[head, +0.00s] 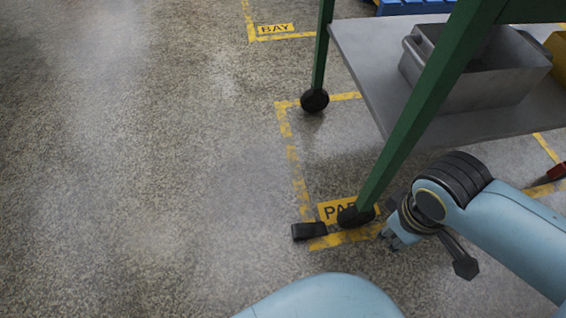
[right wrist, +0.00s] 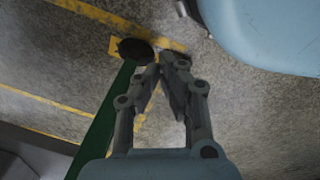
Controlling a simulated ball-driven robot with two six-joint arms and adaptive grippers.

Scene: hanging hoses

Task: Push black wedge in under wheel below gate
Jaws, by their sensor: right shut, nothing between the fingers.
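The black wedge (head: 310,230) lies on the floor in the head view, left of the near wheel, its thin end toward that wheel. The near black wheel (head: 354,217) carries a green leg and stands on the yellow floor marking; it also shows in the right wrist view (right wrist: 134,50). I cannot tell whether wedge and wheel touch. My right gripper (head: 391,240) is low, just right of the wheel, on the side away from the wedge. Its fingers (right wrist: 167,62) are shut with nothing between them. My left gripper is not in view. No gate is clearly recognisable.
The green-framed cart has a grey shelf (head: 362,62) with a grey bin (head: 470,85) on it. A farther wheel (head: 314,100) stands behind. A red object (head: 557,171) is at the right edge. The floor to the left is clear.

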